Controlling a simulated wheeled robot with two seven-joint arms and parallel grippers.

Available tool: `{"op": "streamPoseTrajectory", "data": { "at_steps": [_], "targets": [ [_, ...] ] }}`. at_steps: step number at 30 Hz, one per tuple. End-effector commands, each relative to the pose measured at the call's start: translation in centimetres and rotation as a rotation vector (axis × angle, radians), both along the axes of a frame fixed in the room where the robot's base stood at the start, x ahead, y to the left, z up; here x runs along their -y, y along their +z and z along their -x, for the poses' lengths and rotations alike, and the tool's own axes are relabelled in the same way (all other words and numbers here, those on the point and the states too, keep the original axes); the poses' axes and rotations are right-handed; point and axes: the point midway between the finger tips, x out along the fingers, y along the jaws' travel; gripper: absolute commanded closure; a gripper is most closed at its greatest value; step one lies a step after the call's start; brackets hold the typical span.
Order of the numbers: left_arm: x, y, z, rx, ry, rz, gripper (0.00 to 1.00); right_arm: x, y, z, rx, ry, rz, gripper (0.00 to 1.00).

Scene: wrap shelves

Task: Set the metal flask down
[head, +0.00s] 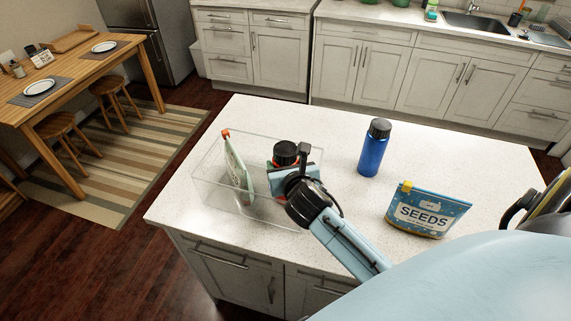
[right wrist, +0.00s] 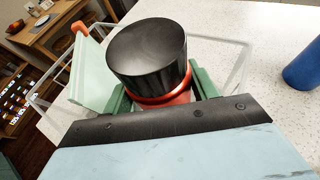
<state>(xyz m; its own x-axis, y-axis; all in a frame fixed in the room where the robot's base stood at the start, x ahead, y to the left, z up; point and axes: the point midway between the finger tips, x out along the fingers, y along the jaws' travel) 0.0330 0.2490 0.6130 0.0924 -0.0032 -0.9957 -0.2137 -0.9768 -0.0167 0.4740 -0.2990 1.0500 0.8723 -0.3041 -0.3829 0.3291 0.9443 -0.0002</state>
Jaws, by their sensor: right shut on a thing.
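A red metal flask with a wide black lid (head: 286,150) is in my right gripper (head: 284,170), upright or nearly so. In the right wrist view the black lid (right wrist: 148,52) and a red band below it show between the fingers; the lower body is hidden. In the head view the flask overlaps the right part of a clear open bin (head: 208,190). I cannot tell whether its base touches the bin floor. A pale green pouch with an orange cap (head: 236,168) stands in the bin's left part, leaning. My left gripper is not in view.
A blue flask with a black lid (head: 373,150) stands right of the bin on the white counter (head: 330,120). A blue seeds pouch (head: 428,212) stands nearer the right. The counter between bin and blue flask is clear. A wooden table (head: 75,75) is farther left.

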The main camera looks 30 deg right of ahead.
Motion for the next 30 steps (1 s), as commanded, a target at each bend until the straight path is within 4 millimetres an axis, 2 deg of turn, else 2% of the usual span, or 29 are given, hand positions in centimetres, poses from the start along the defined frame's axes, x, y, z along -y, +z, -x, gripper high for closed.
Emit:
{"op": "streamPoseTrajectory", "data": {
  "at_steps": [3, 4, 9, 20, 23, 30],
  "targets": [
    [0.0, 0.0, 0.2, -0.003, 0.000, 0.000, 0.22, 0.0, -0.3, -0.1, 0.001, 0.002, 0.002, 0.73],
    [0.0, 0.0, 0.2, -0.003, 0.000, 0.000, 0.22, 0.0, -0.4, 0.0, -0.001, 0.001, 0.002, 0.39],
    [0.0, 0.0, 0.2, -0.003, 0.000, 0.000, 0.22, 0.0, -0.3, 0.0, 0.000, 0.000, 0.001, 0.20],
    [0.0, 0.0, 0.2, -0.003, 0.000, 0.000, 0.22, -0.1, 0.2, 0.2, -0.001, 0.000, 0.000, 0.20],
    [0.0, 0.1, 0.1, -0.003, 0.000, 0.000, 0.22, -0.5, 0.6, 1.3, -0.002, 0.002, 0.002, 0.20],
    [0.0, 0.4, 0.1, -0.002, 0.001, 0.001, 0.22, -2.0, 2.5, 5.7, -0.001, 0.002, 0.000, 0.20]
  ]
}}
